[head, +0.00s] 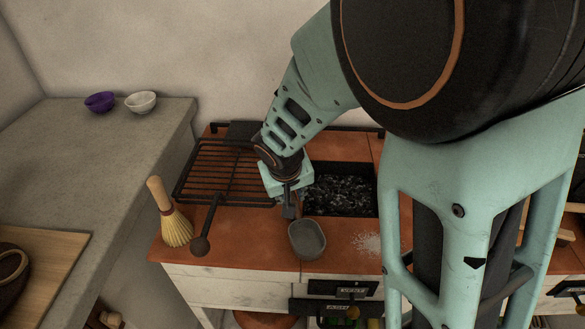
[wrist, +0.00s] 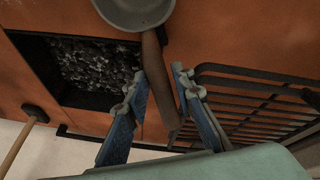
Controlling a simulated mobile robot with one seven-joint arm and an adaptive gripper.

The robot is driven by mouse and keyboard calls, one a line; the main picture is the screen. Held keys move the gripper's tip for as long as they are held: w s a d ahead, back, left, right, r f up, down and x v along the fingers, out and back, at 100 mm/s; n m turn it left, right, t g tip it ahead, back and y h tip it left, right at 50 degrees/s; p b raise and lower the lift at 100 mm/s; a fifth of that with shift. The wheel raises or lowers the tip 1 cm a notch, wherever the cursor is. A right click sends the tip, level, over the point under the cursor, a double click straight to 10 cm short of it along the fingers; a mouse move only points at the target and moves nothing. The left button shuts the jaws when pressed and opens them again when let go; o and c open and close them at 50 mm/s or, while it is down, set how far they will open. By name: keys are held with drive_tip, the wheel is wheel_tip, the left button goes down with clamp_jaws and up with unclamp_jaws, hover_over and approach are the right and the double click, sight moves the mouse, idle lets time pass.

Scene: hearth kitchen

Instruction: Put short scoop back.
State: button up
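The short scoop has a grey bowl (head: 307,240) and a brown handle (wrist: 155,70). In the head view its bowl is just in front of my gripper (head: 290,207), over the front of the orange counter. In the wrist view the bowl (wrist: 136,12) is at the top edge, partly cut off. The handle runs between the two fingers of my gripper (wrist: 161,82), which are close in on both sides of it. My gripper looks shut on the handle. I cannot tell whether the bowl touches the counter.
A black grill rack (head: 215,172) lies left of my gripper, and a sunken coal bed (head: 342,190) lies right. White grains (head: 368,243) lie at right. Two bowls stand on the grey worktop (head: 70,150).

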drive_tip(key=shift+r, duration=0.1)
drive_tip(key=p+v, duration=0.6)
drive_tip(key=v, duration=0.6)
drive_tip(key=shift+w+r, duration=0.1)
